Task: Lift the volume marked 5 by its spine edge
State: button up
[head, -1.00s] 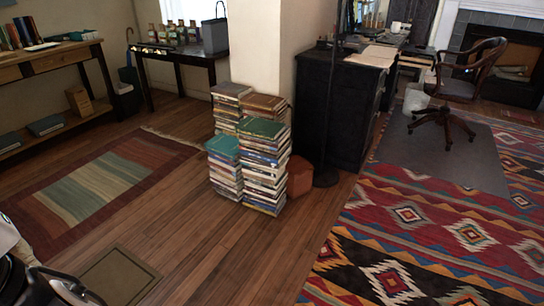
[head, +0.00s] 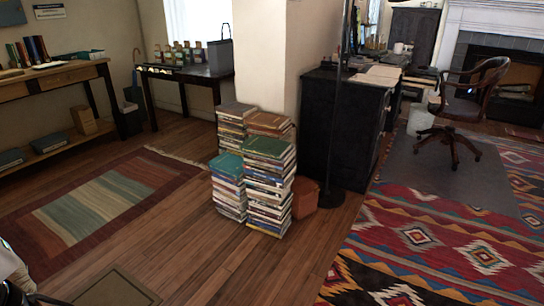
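Several stacks of books stand on the wooden floor by the pillar. A front stack (head: 268,190) has a green-topped book, and a shorter stack (head: 229,190) with a teal top stands left of it. Two more stacks rise behind, one with a grey top (head: 236,113) and one with a brown top (head: 270,122). A mark 5 cannot be read on any spine at this size. A part of my own body shows at the lower left edge. My gripper cannot be made out in the head view.
A striped rug (head: 100,205) lies left and a patterned rug (head: 440,245) right. A black desk (head: 340,125) and a reddish-brown box (head: 304,194) stand right of the stacks. A side table (head: 190,73) stands behind. The wooden floor before the stacks is clear.

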aim_at(274, 148)
jog(key=i+j+z, duration=0.35)
jog(key=i+j, duration=0.2)
jog(key=i+j+z, duration=0.2)
jog(key=j, duration=0.3)
jog(key=i+j+z, duration=0.2)
jog(key=j, duration=0.2)
jog(key=i+j+z, duration=0.15)
jog(key=j, duration=0.3)
jog(key=i+j, duration=0.1)
jog(key=i, duration=0.55)
